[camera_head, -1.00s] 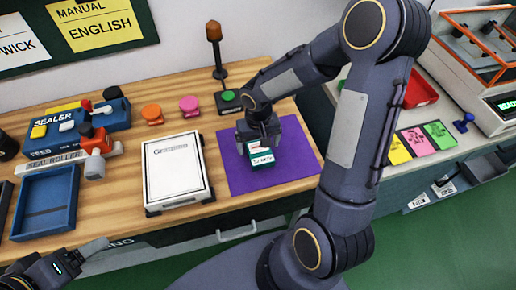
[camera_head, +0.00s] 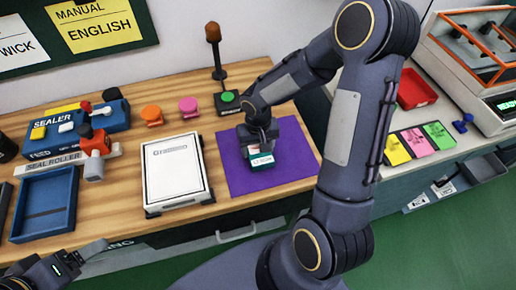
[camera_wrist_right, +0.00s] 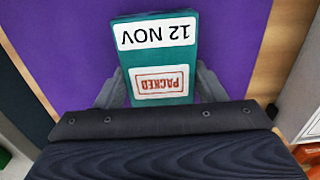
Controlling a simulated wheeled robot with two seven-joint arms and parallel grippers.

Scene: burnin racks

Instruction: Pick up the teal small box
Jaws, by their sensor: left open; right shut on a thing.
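The teal small box (camera_head: 262,161) is over the purple mat (camera_head: 290,178) in the head view, with my right gripper (camera_head: 258,143) coming down on it from above. In the right wrist view the teal box (camera_wrist_right: 205,52) shows a "12 NOV" label and a red "PACKED" stamp. My right gripper (camera_wrist_right: 160,88) has one finger on each side of the box and is shut on it. I cannot tell whether the box touches the mat. My left gripper (camera_head: 62,268) is open and empty at the lower left, in front of the bench.
A white framed board (camera_head: 174,172) lies left of the mat. A blue tray (camera_head: 45,203) and the sealer (camera_head: 75,130) stand further left. A button post (camera_head: 228,100) is behind the mat. Red bin (camera_head: 415,90) and coloured cards (camera_head: 415,139) are at the right.

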